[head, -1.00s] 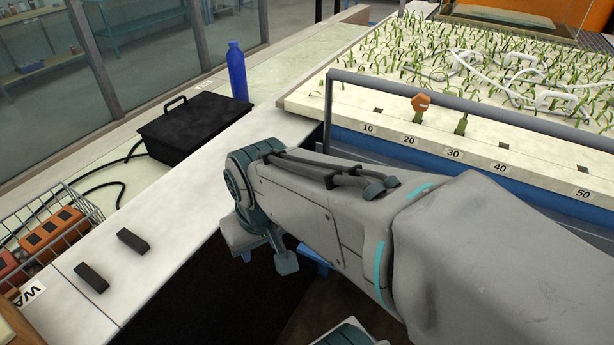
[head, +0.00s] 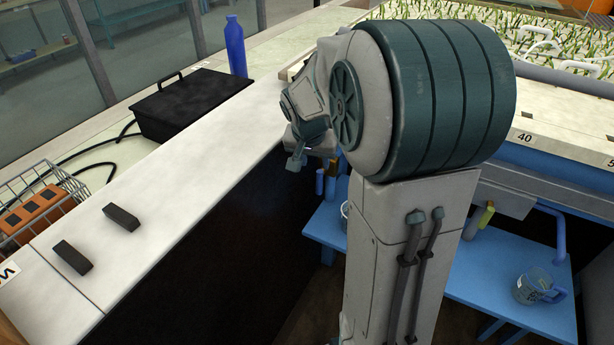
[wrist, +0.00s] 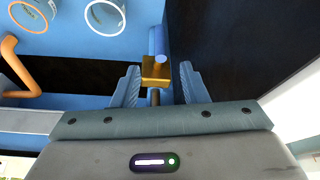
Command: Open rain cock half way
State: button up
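In the wrist view a brass valve body (wrist: 155,71) with a blue cylindrical part (wrist: 158,42) lies between the fingertips of my gripper (wrist: 158,80). My gripper is open, with a gap on both sides of the brass piece. No label shows on this valve, so I cannot tell whether it is the rain cock. In the head view a blue and yellow fitting (head: 330,184) shows below my wrist, beside the dark counter side. Another cock with a yellow part (head: 484,216) is under the flume at right. My arm hides the space between, and the fingertips are not clear there.
A blue bench (head: 450,255) below holds a glass mug (head: 535,286); two round rims, one white (wrist: 105,16), show in the wrist view. An orange bent pipe (wrist: 14,68) is at left.

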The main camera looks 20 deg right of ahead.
aim_at(321, 183)
jog(key=x, duration=0.5)
jog(key=b+x, duration=0.1)
jog(key=x, duration=0.9)
jog(key=shift+w+d+r+b, duration=0.15)
jog(key=shift+w+d+b, duration=0.15)
jog(key=shift+w+b, duration=0.05)
jog(key=shift+c, duration=0.3)
grip_shut()
jog(key=shift+d, duration=0.1)
